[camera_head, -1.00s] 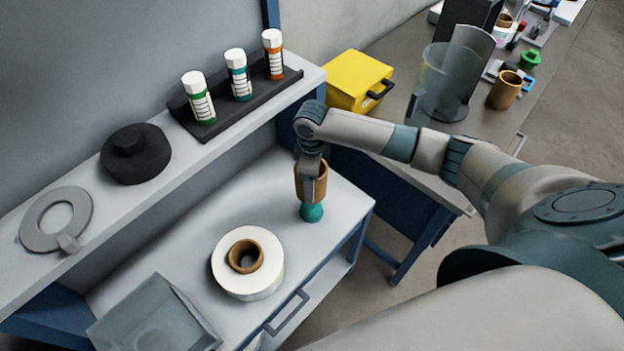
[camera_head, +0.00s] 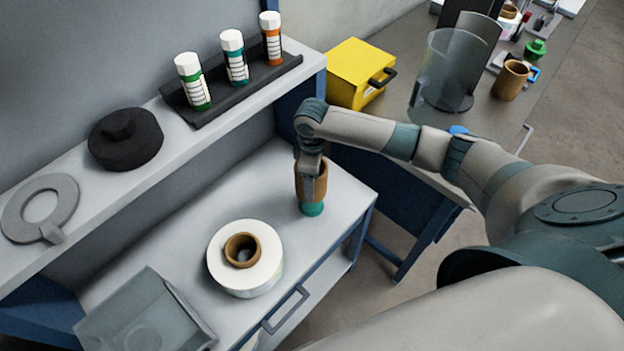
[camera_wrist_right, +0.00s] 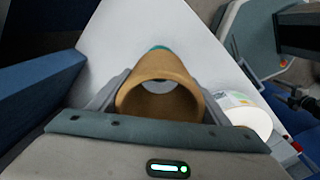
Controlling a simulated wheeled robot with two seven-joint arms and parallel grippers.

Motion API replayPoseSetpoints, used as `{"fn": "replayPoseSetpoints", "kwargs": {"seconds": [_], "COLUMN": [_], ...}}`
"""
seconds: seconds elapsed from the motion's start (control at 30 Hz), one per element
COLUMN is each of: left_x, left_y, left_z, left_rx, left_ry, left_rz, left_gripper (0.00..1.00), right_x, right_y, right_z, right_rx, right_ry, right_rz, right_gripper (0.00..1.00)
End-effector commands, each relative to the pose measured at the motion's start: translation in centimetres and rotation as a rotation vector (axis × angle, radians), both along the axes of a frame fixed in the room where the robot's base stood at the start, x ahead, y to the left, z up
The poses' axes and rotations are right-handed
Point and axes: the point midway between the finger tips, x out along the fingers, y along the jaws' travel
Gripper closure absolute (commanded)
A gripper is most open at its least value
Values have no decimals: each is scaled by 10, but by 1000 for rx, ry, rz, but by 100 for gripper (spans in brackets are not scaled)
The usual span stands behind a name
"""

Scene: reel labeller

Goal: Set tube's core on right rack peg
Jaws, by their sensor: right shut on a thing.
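The tube's core, a brown cardboard ring (camera_head: 318,180), is held by my right gripper (camera_head: 310,172) over the white table. It also shows in the right wrist view (camera_wrist_right: 160,98), between the two fingers, with its open end facing the camera. Just below the core is a teal peg (camera_head: 312,209); only its lower part shows under the core's bottom edge. A bit of teal (camera_wrist_right: 157,48) also shows beyond the core in the wrist view. Whether the core is around the peg or just above it, I cannot tell for certain. My left gripper is not in view.
A white label roll with a brown core (camera_head: 218,256) lies on the table (camera_head: 180,222), left of the peg. A grey translucent bin (camera_head: 165,315) stands at the front left. The shelf (camera_head: 75,222) above holds several bottles and a black knob. A yellow box (camera_head: 352,72) is behind.

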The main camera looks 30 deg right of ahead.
Motion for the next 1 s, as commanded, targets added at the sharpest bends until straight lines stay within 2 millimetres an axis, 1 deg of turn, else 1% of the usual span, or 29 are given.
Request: {"fn": "replayPoseSetpoints", "kwargs": {"seconds": [0.47,1.0], "left_x": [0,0], "left_y": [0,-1], "left_z": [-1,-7], "left_rx": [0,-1], "left_ry": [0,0], "left_rz": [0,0], "left_gripper": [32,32], "right_x": [0,0], "right_y": [0,0], "right_z": [-1,-18], "right_rx": [0,0], "right_ry": [0,0], "right_rz": [0,0], "right_gripper": [53,53]}}
